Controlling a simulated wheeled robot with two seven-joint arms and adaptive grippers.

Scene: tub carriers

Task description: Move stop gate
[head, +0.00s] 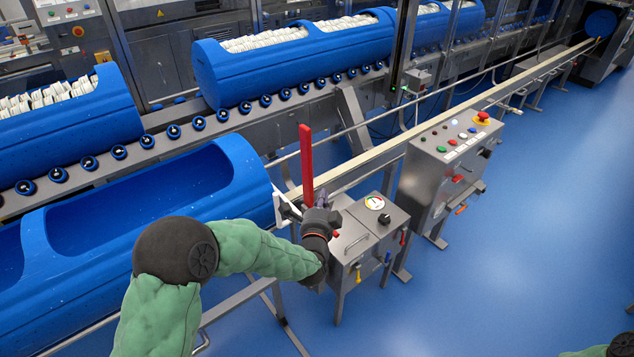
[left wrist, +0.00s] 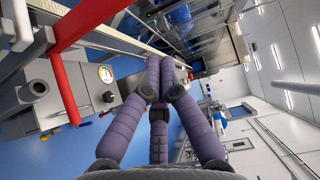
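The stop gate shows in the head view as an upright red bar (head: 306,165) beside a white bracket (head: 285,208) at the right end of the near blue tub. In the left wrist view a red bar (left wrist: 88,24) with a red post below it is at upper left. My left gripper (head: 325,200) is just right of the red bar's lower end in the head view. In the left wrist view its purple fingers (left wrist: 166,62) come together with nothing seen between them, and the red bar lies outside them. Contact cannot be told. My right gripper is out of view.
An empty blue tub (head: 150,198) lies at left. Filled blue tubs (head: 290,72) stand on the roller line behind. A grey control box (head: 368,235) is close to the right of my left gripper, with a larger button panel (head: 440,165) beyond. Blue floor at right is clear.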

